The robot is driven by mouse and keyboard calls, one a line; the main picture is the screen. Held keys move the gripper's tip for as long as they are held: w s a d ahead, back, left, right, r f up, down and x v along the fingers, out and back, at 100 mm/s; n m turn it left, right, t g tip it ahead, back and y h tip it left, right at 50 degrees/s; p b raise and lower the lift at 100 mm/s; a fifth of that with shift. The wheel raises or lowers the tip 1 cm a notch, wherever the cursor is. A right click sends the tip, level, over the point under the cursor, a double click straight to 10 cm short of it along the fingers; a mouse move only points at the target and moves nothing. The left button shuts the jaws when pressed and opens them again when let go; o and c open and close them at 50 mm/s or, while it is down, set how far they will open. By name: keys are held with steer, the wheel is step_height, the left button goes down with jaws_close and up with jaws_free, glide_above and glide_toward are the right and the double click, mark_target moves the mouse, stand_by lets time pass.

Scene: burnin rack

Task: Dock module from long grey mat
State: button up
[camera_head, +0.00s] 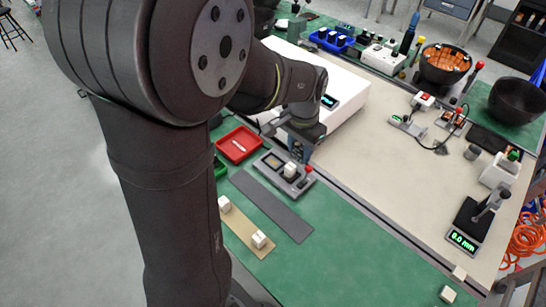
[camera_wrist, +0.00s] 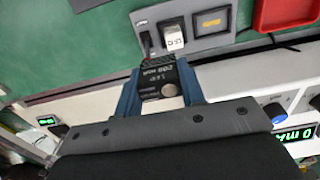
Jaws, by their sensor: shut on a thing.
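My gripper (camera_head: 299,149) is above the far edge of the grey dock fixture (camera_head: 269,167). In the wrist view, its blue fingers (camera_wrist: 161,88) are shut on a dark block (camera_wrist: 152,80) with white lettering and a round silver spot. The block is held above the bench; its lower end is hidden. The long grey mat (camera_head: 272,205) is bare.
A red-knobbed lever (camera_head: 308,168) stands at the dock's right end, close to my gripper. A red tray (camera_head: 238,144) lies left of the dock. A tan mat (camera_head: 241,226) holds two white blocks. A long white case (camera_head: 345,80) stands behind my gripper.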

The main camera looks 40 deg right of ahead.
glide_above(273, 162)
step_height(273, 162, down, 6)
steer(key=shift+s+r, duration=0.1)
steer(key=shift+r, duration=0.1)
steer(key=shift+f, duration=2)
steer(key=shift+f, duration=0.2)
steer(key=o, duration=1)
steer(key=shift+r, duration=0.1)
step_height(273, 162, up, 12)
